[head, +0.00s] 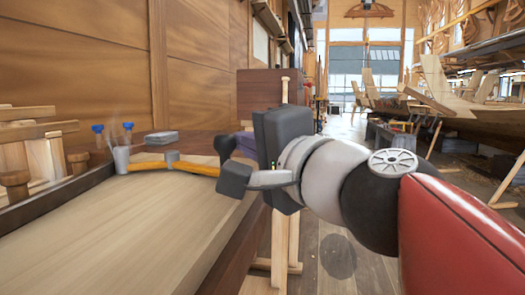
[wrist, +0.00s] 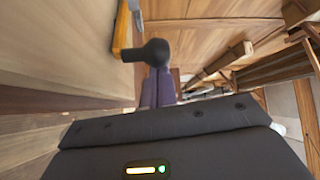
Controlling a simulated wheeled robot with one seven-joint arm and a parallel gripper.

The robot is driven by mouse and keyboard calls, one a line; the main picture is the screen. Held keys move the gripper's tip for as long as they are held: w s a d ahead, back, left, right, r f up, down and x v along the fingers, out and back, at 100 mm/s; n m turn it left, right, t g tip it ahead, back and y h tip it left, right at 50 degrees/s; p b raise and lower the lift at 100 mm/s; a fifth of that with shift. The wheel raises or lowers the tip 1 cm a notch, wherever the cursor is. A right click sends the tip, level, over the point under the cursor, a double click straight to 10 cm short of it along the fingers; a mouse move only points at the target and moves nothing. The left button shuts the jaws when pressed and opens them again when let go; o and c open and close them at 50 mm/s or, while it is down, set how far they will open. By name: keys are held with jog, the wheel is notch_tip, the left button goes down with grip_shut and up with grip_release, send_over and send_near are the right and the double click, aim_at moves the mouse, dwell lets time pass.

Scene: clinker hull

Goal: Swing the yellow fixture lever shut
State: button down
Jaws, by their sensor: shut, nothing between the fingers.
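The yellow fixture lever (head: 190,168) lies low across the far end of the bench, running left to right past a grey pivot (head: 172,157). My gripper (head: 234,180) is at the right end of the lever in the head view, shut and empty. The fingertips and the lever's end overlap there, so I cannot tell whether they touch. The gripper's dark body fills the bottom of the wrist view.
A grey block (head: 161,138) is beside the pivot. The near bench top (head: 120,225) is clear.

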aim_at(229, 146)
jog(key=shift+s+a, duration=0.4)
jog(key=shift+s, duration=0.3)
jog(key=shift+s+a, duration=0.35)
jog(key=shift+s, duration=0.35)
